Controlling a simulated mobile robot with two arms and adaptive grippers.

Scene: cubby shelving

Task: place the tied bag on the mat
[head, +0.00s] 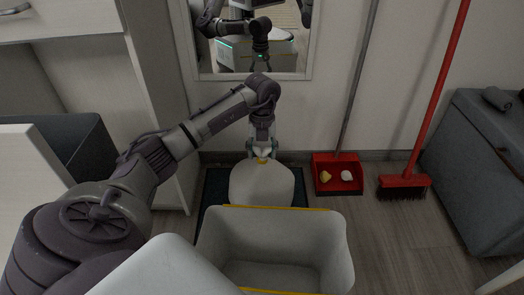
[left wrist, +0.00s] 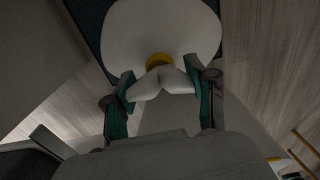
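The tied bag (head: 262,186) is white and round, with a yellow tie (left wrist: 159,60) at its neck. It stands upright over the dark mat (head: 213,188) and seems to rest on it; its underside is hidden. The mat also shows in the left wrist view (left wrist: 88,22). My left gripper (head: 262,149) points down at the bag's top. In the left wrist view its fingers (left wrist: 158,88) are wide apart, on either side of the bag's flared white ends, and look open. My right gripper is not directly in view.
An open white bin (head: 335,240) stands in front of the bag and hides its lower edge. A red dustpan (head: 325,184) with small items and a red broom (head: 403,184) stand to the right. A grey chest (head: 490,150) is far right. A mirror (head: 310,70) hangs behind.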

